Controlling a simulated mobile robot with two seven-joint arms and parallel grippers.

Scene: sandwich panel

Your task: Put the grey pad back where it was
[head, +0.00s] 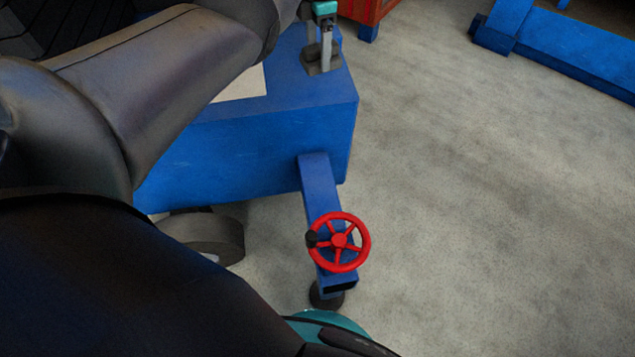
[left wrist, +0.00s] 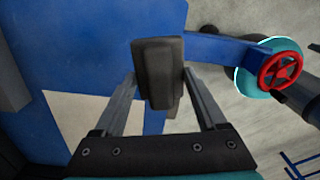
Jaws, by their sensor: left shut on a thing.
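The grey pad (head: 321,66) is a small dark block with rounded edges. In the head view it is at the top, at the blue bench's right end. My left gripper (head: 319,47) is above it, with its fingers reaching down to it. In the left wrist view the pad (left wrist: 157,62) sits between the two fingers of my left gripper (left wrist: 159,76), which is shut on it. I cannot tell whether the pad touches the blue top or hangs just above it. My right gripper is not in view.
The blue bench (head: 250,150) carries a pale flat patch (head: 245,84), partly hidden by my left arm. A red handwheel (head: 340,241) stands on a blue arm jutting from the bench. A blue beam (head: 570,45) lies at the top right. The grey floor (head: 480,210) is clear.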

